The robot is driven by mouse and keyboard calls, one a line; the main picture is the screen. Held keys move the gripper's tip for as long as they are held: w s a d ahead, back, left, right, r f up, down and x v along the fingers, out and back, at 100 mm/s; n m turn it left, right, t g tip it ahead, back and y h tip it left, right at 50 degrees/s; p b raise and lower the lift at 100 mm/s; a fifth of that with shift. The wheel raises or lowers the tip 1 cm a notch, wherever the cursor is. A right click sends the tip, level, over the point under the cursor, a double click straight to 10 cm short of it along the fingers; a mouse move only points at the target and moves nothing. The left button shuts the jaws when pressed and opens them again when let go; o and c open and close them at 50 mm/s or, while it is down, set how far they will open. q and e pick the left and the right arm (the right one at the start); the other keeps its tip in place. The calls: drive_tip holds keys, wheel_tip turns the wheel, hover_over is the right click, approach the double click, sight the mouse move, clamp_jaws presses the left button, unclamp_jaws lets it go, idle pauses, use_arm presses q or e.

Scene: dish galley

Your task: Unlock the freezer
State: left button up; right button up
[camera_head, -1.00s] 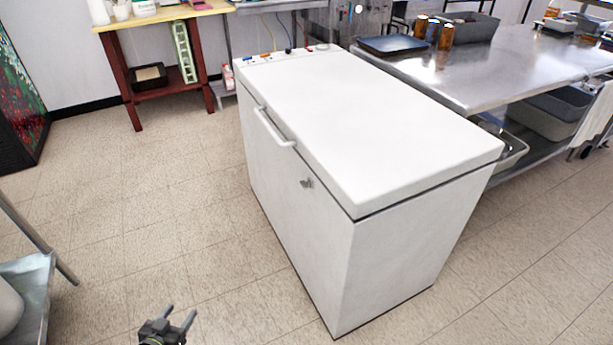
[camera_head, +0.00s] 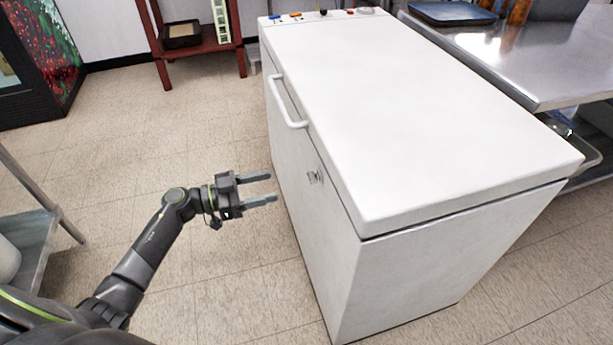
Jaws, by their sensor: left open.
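The white chest freezer (camera_head: 330,235) stands in the middle of the view with its lid (camera_head: 420,110) closed. A bar handle (camera_head: 286,100) sits on the lid's front edge. Below it, on the front face, is a small metal lock (camera_head: 315,177); whether a key sits in it is too small to tell. My left gripper (camera_head: 273,188) is open and empty, in front of the freezer's front face, to the left of the lock. Its fingers point toward the freezer and appear apart from the lock. My right gripper is not in view.
A steel table (camera_head: 520,60) stands behind the freezer on the right, with a dark tray (camera_head: 452,12) on it. A red-legged table (camera_head: 205,48) is at the back. A metal stand (camera_head: 35,240) is at the left. The tiled floor before the freezer is clear.

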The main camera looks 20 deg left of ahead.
sight(309, 177)
use_arm(q)
drive_tip(key=x, duration=0.9)
drive_tip(key=shift+w+d, duration=0.6)
drive_tip(key=shift+d, duration=0.1)
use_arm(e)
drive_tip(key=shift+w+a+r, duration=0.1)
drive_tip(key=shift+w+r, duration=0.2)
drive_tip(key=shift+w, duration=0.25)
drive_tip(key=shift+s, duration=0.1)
use_arm(q)
drive_tip(key=shift+c, duration=0.8)
drive_tip(key=c, duration=0.8)
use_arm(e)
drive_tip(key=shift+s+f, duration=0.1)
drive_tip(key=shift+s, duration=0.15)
